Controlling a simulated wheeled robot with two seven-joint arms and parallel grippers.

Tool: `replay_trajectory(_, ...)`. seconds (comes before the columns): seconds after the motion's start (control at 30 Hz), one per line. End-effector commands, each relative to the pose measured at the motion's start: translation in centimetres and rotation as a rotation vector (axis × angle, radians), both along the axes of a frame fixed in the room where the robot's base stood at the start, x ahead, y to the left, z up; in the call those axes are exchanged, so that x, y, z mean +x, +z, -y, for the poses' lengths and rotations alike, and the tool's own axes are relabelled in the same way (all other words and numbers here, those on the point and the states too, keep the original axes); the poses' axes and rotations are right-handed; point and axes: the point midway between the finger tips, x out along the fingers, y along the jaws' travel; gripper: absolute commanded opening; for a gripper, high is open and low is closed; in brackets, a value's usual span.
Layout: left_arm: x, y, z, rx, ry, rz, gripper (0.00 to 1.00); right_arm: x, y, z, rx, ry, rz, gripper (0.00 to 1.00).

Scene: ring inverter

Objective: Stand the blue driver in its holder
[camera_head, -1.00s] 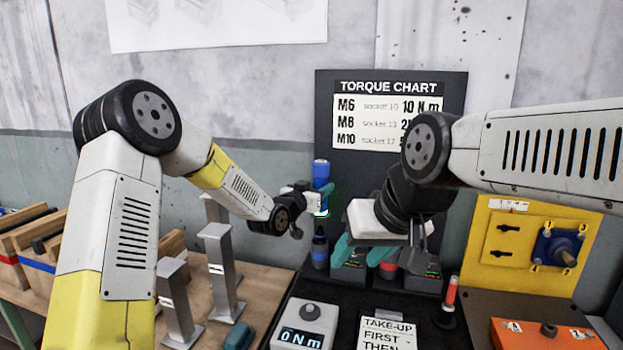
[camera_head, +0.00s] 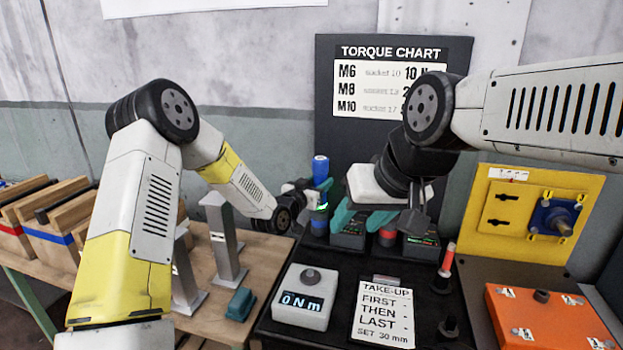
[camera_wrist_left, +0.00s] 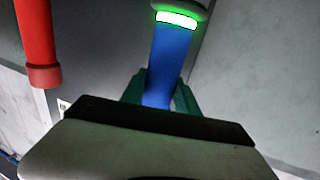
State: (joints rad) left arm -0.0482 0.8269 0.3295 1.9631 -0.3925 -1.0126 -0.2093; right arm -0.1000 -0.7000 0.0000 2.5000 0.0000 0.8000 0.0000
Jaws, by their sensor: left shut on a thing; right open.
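The blue driver (camera_head: 320,168) is upright at the back left of the black bench, with a lit green ring low on it. My left gripper (camera_head: 316,192) is shut on it from the left. In the left wrist view, the blue driver (camera_wrist_left: 170,62) runs between the teal fingers, with the bright green ring beyond them. A dark holder with a blue band (camera_head: 319,228) is directly below the driver. I cannot tell whether the driver's tip is inside it.
Dark units with green displays (camera_head: 421,246) and a red-banded holder (camera_head: 387,237) are under my right gripper. A 0 Nm meter (camera_head: 304,297), a note card (camera_head: 383,313) and a red-handled tool (camera_head: 447,262) are in front. Grey posts (camera_head: 222,240) stand left.

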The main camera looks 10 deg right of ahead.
Motion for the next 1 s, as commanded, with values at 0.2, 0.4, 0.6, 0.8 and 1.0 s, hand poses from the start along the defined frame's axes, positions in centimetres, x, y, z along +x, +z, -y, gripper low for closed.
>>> replay_trajectory(0.2, 0.05, 0.19, 0.05, -0.003, 0.000, 0.007, 0.00, 0.00, 0.00, 0.00, 0.000, 0.000, 0.000, 0.50)
replay_trajectory(0.4, 0.05, 0.18, 0.06, -0.002, 0.000, 0.006, 0.00, 0.00, 0.00, 0.00, 0.000, 0.000, 0.000, 0.50)
replay_trajectory(0.6, 0.04, 0.05, 0.06, -0.002, 0.000, 0.006, 0.00, 0.00, 0.00, 0.00, 0.000, 0.000, 0.000, 0.50)
replay_trajectory(0.8, 0.05, -0.16, 0.06, -0.002, 0.000, 0.006, 0.00, 0.00, 0.00, 0.00, 0.000, 0.000, 0.000, 0.50)
replay_trajectory(1.0, 0.04, -0.30, 0.05, -0.001, 0.000, 0.005, 0.57, 0.00, 0.00, 0.00, 0.000, 0.000, 0.000, 0.50)
